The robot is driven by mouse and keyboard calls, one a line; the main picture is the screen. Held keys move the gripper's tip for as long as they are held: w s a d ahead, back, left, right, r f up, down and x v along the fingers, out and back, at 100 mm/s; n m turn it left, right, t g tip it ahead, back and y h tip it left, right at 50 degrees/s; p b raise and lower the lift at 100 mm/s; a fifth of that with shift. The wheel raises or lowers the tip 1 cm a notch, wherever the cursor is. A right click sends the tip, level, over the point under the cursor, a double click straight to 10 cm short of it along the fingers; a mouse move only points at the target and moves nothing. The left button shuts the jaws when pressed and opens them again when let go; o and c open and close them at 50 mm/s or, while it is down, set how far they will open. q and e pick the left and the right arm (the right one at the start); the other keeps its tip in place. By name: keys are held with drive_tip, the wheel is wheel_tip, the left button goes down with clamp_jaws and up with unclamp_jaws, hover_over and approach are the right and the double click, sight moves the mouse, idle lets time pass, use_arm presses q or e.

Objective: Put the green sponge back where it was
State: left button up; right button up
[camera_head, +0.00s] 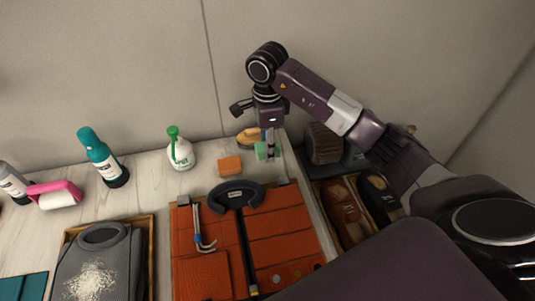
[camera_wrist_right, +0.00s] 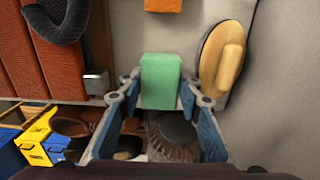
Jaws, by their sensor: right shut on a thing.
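The green sponge (camera_head: 261,150) is a small light-green block near the back of the counter, by the wall. My right gripper (camera_head: 268,153) reaches down from above and is shut on it. In the right wrist view, the green sponge (camera_wrist_right: 161,80) sits between the two fingertips, its face clear of them. I cannot tell whether the sponge touches the counter. My left gripper is not in view.
An orange block (camera_head: 230,166) lies left of the sponge. A wooden-backed brush (camera_head: 249,136) is just behind it. An orange-red case (camera_head: 205,272) is in front, with shoes (camera_head: 347,205) in a box at right. A white spray bottle (camera_head: 180,153) stands further left.

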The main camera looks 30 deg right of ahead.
wheel_tip(320, 180, down, 4)
drive_tip(key=shift+r+p, duration=0.2)
drive_tip(key=shift+p, duration=0.15)
drive_tip(key=shift+f, duration=0.25)
drive_tip(key=o, duration=1.1)
drive_tip(key=shift+r, duration=0.55)
wheel_tip(320, 180, up, 10)
drive_tip(key=shift+f+b, duration=0.15)
drive_tip(key=shift+b, duration=0.95)
drive_tip(key=shift+r, duration=0.75)
